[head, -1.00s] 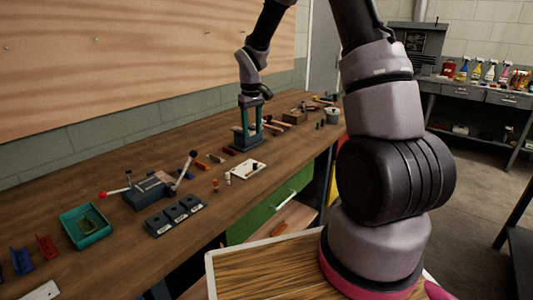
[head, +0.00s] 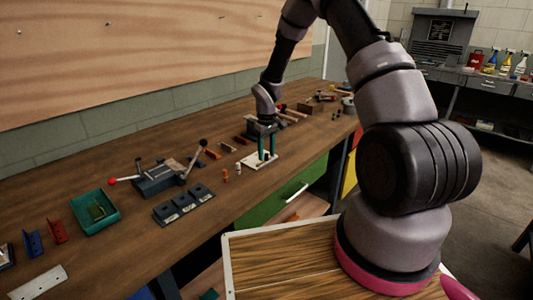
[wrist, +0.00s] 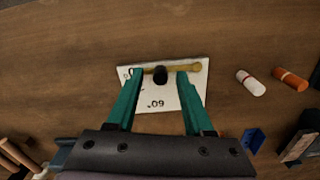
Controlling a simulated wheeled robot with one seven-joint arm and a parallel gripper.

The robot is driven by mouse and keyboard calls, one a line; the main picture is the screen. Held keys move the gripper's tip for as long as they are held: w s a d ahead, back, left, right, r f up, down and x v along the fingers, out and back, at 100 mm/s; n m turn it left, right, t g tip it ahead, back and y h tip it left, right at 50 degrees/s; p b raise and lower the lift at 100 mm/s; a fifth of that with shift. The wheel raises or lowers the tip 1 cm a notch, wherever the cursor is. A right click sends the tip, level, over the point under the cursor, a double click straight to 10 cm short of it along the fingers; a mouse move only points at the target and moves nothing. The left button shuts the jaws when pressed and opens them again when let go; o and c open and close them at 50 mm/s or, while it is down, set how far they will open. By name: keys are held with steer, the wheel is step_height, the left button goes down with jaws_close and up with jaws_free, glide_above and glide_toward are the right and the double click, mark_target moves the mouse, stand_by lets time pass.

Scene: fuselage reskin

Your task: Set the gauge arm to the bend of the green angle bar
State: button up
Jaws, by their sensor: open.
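The gauge is a white plate (head: 248,161) on the bench, which also shows in the wrist view (wrist: 165,93) with an upside-down "60" printed on it. Its brass-coloured arm (wrist: 192,69) lies across the plate's far edge and carries a black knob (wrist: 160,75). My gripper (head: 266,157) is open over the plate; in the wrist view its teal fingers (wrist: 160,72) stand apart on either side of the knob, with gaps. A teal tray (head: 92,228) at the left holds a greenish piece (head: 97,210); I cannot tell if it is the green angle bar.
Blue (head: 33,243) and red (head: 57,231) angle pieces stand left of the tray. A lever device (head: 157,180) and a dark block with several sockets (head: 184,206) lie between tray and gauge. White (wrist: 250,83) and orange (wrist: 290,79) cylinders lie close beside the plate.

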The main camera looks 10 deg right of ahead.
steer(key=shift+f, duration=0.2)
jaws_close()
stand_by(1.4)
